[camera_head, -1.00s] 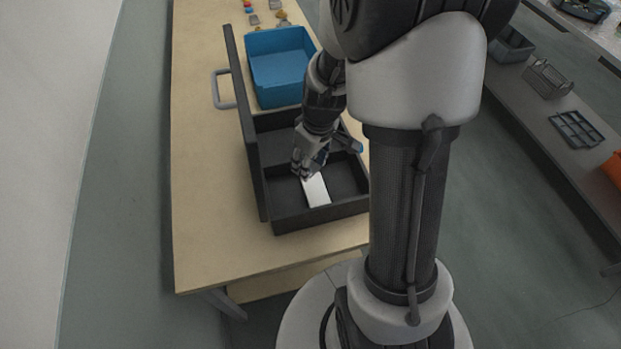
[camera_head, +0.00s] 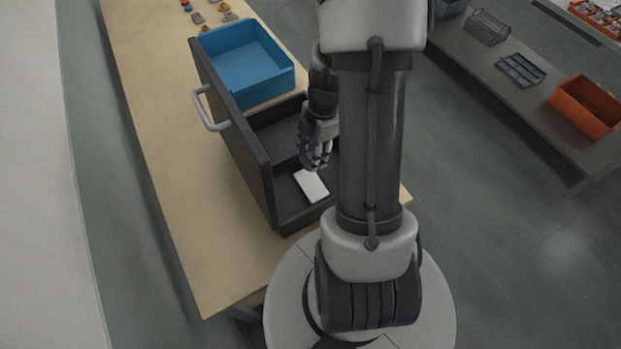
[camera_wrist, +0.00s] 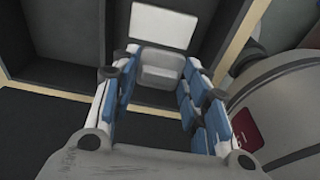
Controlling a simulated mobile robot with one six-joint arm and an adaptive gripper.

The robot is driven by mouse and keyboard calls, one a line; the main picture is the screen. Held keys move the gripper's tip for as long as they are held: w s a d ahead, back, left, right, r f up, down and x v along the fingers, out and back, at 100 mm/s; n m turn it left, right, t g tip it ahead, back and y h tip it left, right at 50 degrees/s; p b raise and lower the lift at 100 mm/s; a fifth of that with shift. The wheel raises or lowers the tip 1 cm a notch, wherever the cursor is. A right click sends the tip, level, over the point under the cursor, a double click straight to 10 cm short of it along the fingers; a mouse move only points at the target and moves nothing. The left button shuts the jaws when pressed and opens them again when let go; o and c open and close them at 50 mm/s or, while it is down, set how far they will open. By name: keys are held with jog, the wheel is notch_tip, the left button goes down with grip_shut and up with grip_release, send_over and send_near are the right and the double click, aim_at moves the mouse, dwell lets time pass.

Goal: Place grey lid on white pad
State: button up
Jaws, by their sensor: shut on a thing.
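The white pad (camera_head: 311,186) lies flat on the floor of a dark open compartment (camera_head: 297,222). It also shows in the wrist view (camera_wrist: 163,25), beyond the fingertips. My gripper (camera_head: 316,163) is over the compartment, near the far end of the pad. In the wrist view my gripper (camera_wrist: 159,58) has its blue-padded fingers closed on the grey lid (camera_wrist: 160,72), a small, shallow, rounded rectangular piece. The lid is held at the fingertips, apart from the pad in that picture; its height above the pad is hard to tell. In the head view my fingers hide the lid.
A tall dark panel with a grey handle (camera_head: 209,110) stands along the compartment's left side. A blue bin (camera_head: 241,62) is behind it. Several small parts lie at the far end of the wooden table (camera_head: 160,110). An orange bin (camera_head: 586,108) is on the right-hand bench.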

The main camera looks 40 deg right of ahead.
aim_at(310, 184)
notch_tip(310, 184, down, 13)
jog(key=b, duration=0.2)
jog(key=shift+w+r+b, duration=0.1)
jog(key=shift+b, duration=0.25)
jog(key=shift+f+b, duration=0.25)
jog(key=shift+b, duration=0.1)
jog(key=o, duration=1)
jog(key=shift+r, duration=0.1)
jog(key=shift+o, duration=0.2)
jog(key=shift+r+p, duration=0.25)
jog(key=shift+p, duration=0.25)
jog(key=r+p, duration=0.1)
jog(key=r, duration=0.3)
jog(key=d+r, duration=0.1)
jog(key=r, duration=0.2)
jog(key=r+p, duration=0.1)
jog(key=r, duration=0.3)
jog(key=shift+s+d+r+p, duration=0.25)
jog(key=shift+d+r+p, duration=0.05)
jog(key=shift+d+r, duration=0.05)
